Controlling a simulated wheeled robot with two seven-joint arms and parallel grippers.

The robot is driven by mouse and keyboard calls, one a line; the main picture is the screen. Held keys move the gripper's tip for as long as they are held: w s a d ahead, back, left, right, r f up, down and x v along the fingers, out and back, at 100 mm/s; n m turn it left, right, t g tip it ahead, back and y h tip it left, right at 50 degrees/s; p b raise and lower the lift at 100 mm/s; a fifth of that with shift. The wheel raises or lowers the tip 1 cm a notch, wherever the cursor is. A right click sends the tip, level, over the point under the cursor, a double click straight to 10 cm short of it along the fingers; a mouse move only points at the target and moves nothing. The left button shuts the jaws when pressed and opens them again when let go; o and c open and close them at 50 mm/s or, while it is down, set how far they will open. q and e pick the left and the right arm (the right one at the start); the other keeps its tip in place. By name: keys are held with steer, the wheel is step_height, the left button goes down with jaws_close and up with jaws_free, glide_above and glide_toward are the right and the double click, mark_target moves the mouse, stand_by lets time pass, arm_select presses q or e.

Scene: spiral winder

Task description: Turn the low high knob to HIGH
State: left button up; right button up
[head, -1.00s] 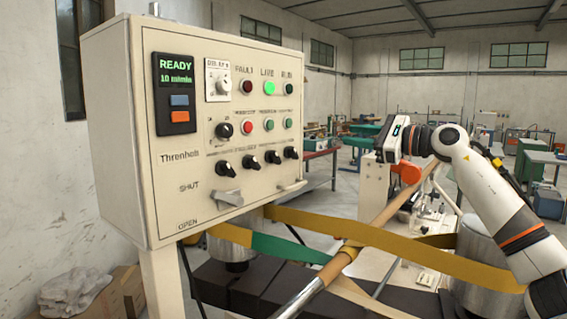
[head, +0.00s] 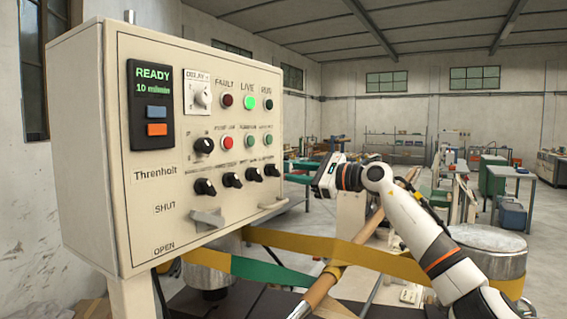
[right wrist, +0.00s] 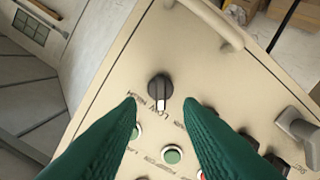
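The low high knob is a round black knob with a white pointer, on the cream control panel (head: 150,228). In the head view it looks to be the rightmost knob (head: 271,170) of the lower knob row. In the right wrist view the knob (right wrist: 159,86) sits ahead, between and beyond my fingers. Its pointer is toward the picture's bottom, beside LOW and HIGH lettering that is hard to read. My right gripper (right wrist: 161,102) is open, its two green fingers apart and empty. In the head view my right gripper (head: 326,178) is right of the panel. My left gripper is not in view.
Close to the knob are a bar handle (right wrist: 212,22), a green button (right wrist: 172,155) and a grey lever (right wrist: 298,130). Below the panel in the head view, a yellow and green strip (head: 340,248) crosses by a wooden roller (head: 318,290).

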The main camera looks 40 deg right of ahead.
mark_target(278, 171)
steer(key=p+x, duration=0.1)
steer(key=x, duration=0.4)
jaws_close()
